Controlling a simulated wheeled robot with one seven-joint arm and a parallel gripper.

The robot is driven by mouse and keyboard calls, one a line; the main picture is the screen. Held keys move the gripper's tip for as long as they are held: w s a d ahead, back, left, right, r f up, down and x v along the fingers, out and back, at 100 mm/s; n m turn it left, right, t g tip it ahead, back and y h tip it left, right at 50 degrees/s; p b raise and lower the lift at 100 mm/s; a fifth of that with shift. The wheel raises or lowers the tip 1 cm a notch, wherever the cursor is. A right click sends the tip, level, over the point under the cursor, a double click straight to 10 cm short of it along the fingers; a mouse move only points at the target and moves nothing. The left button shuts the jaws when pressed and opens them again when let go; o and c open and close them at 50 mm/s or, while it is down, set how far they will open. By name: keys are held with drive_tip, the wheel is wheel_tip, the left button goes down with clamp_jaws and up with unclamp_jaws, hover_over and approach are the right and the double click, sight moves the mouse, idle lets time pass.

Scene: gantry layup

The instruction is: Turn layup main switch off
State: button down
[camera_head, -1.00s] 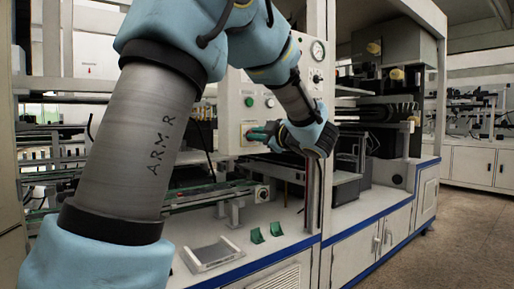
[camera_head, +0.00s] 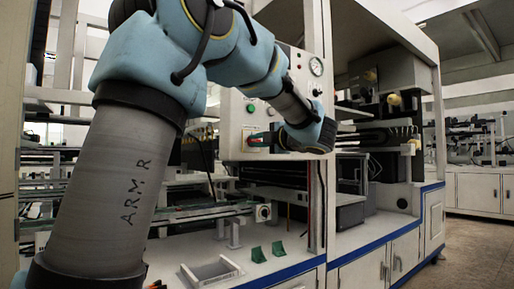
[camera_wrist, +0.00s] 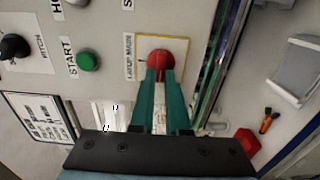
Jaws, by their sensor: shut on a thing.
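The red layup main switch knob (camera_wrist: 160,58) sits in a yellow-edged square on the pale panel, beside the label "LAYUP MAIN". In the wrist view, the green fingers of my gripper (camera_wrist: 161,78) are closed on the knob from both sides and hide its lower part. In the head view, my gripper (camera_head: 256,139) reaches the panel's lower part from the right. The exact turn angle of the knob cannot be told.
A green START button (camera_wrist: 88,60) and a black PITCH knob (camera_wrist: 14,47) are on the same panel. A pressure gauge (camera_head: 316,66) is above. Floor shows free at the right.

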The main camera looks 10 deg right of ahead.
idle(0.5)
drive_tip(key=c, duration=0.9)
unclamp_jaws()
drive_tip(key=v, duration=1.1)
drive_tip(key=shift+p, duration=0.3)
drive_tip(key=shift+w, duration=0.15)
